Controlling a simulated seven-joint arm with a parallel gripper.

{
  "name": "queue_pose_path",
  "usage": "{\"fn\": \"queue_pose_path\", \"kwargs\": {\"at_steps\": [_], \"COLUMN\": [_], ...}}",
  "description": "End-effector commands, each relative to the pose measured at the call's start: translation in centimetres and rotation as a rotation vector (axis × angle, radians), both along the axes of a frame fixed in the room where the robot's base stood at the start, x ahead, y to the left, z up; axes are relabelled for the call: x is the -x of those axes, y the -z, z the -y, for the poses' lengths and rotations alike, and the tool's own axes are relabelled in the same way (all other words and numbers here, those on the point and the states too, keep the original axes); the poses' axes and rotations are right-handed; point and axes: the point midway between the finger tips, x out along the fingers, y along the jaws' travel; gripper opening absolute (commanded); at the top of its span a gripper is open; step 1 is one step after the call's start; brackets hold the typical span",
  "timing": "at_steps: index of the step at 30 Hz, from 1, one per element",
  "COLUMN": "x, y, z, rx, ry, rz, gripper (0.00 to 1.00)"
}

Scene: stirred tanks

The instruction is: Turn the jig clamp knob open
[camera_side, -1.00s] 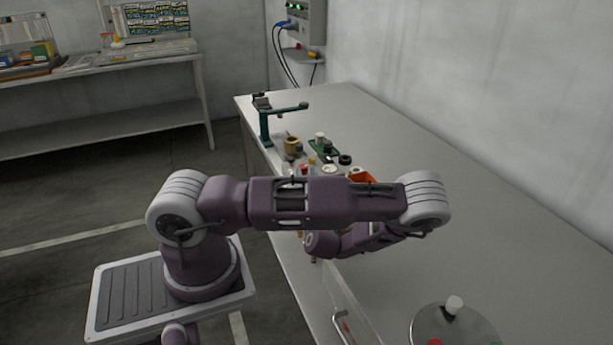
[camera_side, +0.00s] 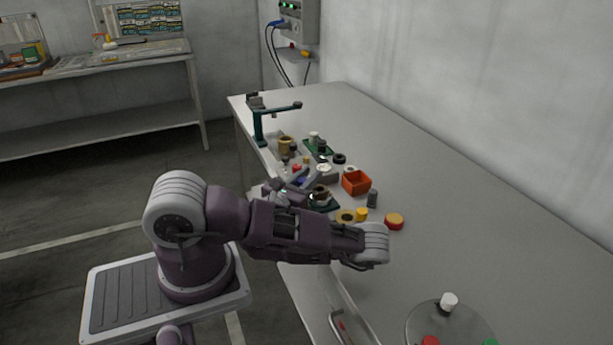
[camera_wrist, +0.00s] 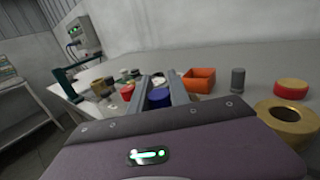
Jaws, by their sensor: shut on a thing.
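My gripper (camera_side: 303,183) is low over the crowded part of the bench, pointing away from the arm's elbow. In the wrist view its two grey fingers (camera_wrist: 160,90) stand on either side of a round blue knob (camera_wrist: 159,98) and are shut on it. The blue knob shows only as a small patch in the side view (camera_side: 300,181), partly hidden by the fingers. I cannot make out the clamp body under the knob or the knob's turn angle.
An orange open box (camera_side: 356,183) is right of my gripper. A grey cylinder (camera_side: 372,198), red-yellow cap (camera_side: 394,221) and brass ring (camera_side: 345,216) stand nearby. A red cap (camera_wrist: 127,92) is left of the fingers. A dark green stand (camera_side: 259,125) is farther back. The right side of the bench is mostly clear.

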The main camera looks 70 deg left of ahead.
Motion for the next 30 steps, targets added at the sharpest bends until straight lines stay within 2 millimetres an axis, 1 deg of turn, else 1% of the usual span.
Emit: {"fn": "queue_pose_path", "kwargs": {"at_steps": [9,23,24,26,27,30], "x": [-0.14,-0.19,-0.20,-0.19,-0.19,-0.19], "y": [-0.06,-0.16,-0.16,-0.15,-0.14,-0.11], "z": [0.18,0.22,0.21,0.22,0.22,0.21], "rx": [-0.003,-0.005,-0.005,-0.005,-0.004,-0.004], "ry": [0.085,0.095,0.095,0.095,0.095,0.095], "rz": [0.001,0.004,0.004,0.004,0.003,0.002], "gripper": [0.00,0.00,0.31,0.42,0.45,0.45]}}
